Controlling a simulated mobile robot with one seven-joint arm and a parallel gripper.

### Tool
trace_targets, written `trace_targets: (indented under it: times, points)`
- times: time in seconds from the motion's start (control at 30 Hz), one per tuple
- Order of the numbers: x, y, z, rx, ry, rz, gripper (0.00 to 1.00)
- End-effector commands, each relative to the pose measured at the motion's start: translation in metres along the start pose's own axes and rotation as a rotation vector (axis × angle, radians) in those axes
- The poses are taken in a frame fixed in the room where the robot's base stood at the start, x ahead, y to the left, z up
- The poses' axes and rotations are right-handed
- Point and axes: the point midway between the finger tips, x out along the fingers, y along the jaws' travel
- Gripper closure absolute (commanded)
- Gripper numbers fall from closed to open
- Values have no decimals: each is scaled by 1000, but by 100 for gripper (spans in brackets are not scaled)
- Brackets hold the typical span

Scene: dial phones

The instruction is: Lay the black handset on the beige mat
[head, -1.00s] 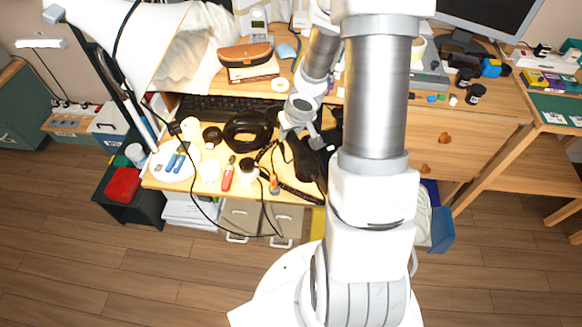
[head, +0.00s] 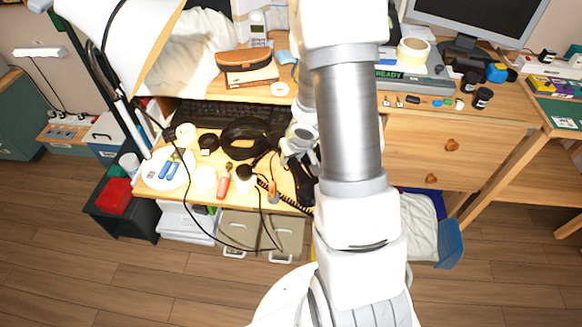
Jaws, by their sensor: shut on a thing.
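My gripper (head: 300,157) is over the lower desk surface, just left of my big arm link. A black piece (head: 303,183), which looks like the handset, shows just below the fingers, with a coiled black cord (head: 285,198) beside it. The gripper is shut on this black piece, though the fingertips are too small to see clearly. Its right part is hidden behind my arm. I cannot make out the beige mat; my arm covers the desk to the right of the gripper.
A black keyboard (head: 225,114) lies behind a black looped object (head: 245,138). A red screwdriver (head: 223,187), a white dish (head: 166,169) and thin black cables crowd the left. A lamp (head: 130,40) overhangs the left side. Wooden drawers (head: 450,148) stand at right.

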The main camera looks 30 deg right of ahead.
Motion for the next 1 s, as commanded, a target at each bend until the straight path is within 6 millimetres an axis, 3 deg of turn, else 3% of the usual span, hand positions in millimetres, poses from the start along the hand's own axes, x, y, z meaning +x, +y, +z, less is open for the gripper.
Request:
trace_targets:
  times: [0.03, 0.17, 0.6, 0.63, 0.7, 0.77, 1.0]
  points:
    - [11, 0, 4, -1, 0, 0, 100]
    - [24, 0, 10, 0, -1, 0, 100]
    - [28, 0, 11, 1, 1, 0, 100]
    - [27, 0, 11, 1, 0, 0, 55]
    - [27, 0, 11, 0, 0, 0, 42]
    - [27, 0, 11, 0, 0, 0, 31]
    - [27, 0, 11, 0, -1, 0, 30]
